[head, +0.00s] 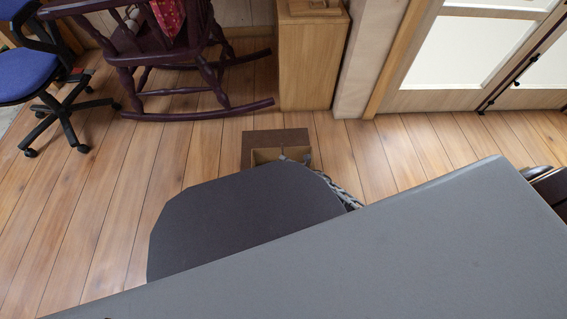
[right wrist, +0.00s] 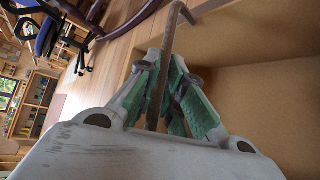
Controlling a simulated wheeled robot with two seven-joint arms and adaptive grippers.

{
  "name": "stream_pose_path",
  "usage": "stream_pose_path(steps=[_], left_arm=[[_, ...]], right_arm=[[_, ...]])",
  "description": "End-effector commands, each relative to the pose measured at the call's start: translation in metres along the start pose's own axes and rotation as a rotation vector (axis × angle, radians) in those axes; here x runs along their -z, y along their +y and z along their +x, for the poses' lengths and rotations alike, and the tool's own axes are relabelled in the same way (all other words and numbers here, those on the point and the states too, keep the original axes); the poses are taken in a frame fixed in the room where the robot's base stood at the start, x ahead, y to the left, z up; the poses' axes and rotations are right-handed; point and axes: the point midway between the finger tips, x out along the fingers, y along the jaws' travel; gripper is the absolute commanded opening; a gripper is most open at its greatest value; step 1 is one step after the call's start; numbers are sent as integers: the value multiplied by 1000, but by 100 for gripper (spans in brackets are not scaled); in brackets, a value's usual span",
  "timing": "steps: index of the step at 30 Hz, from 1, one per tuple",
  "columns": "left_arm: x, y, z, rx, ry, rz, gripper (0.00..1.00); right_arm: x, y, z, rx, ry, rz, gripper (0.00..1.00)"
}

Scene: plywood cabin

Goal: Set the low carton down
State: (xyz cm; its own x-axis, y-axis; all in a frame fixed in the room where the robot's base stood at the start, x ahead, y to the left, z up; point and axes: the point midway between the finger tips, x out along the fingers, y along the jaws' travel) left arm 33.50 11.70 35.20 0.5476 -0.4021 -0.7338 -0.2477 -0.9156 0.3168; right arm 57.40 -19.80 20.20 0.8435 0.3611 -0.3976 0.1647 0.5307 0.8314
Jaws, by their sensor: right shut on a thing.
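The low carton (head: 262,138) is a brown open box, seen from above near the middle of the head view. Its near side is hidden. In the right wrist view its tan inside (right wrist: 265,105) fills the right part. My right gripper (head: 298,156) is at the carton's right part in the head view, mostly hidden. In the right wrist view my right gripper (right wrist: 165,85), with green pads, is shut on the carton's thin wall, one finger on each side. I cannot tell whether the carton's bottom touches the floor. My left gripper is not in view.
The plank floor (head: 120,190) is clear left of the carton. Behind it stand a dark purple rocking chair (head: 195,75) and a wooden cabinet (head: 310,60). A blue office chair (head: 30,75) is at the far left. Glazed doors (head: 470,50) are at the back right.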

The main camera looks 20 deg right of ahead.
Motion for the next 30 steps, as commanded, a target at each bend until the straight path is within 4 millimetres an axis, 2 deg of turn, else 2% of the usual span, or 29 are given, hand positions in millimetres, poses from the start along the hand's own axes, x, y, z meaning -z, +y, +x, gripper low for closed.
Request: stream_pose_path(steps=[6, 7, 12, 26, 30], left_arm=[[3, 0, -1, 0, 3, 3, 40], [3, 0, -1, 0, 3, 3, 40], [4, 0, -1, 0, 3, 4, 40], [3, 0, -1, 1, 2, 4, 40], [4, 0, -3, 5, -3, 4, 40]], right_arm=[[0, 0, 1, -3, -1, 1, 0], [1, -2, 1, 0, 0, 0, 12], [1, -2, 1, 0, 0, 0, 32], [0, 0, 0, 0, 0, -1, 32], [0, -1, -8, 2, 1, 0, 32]])
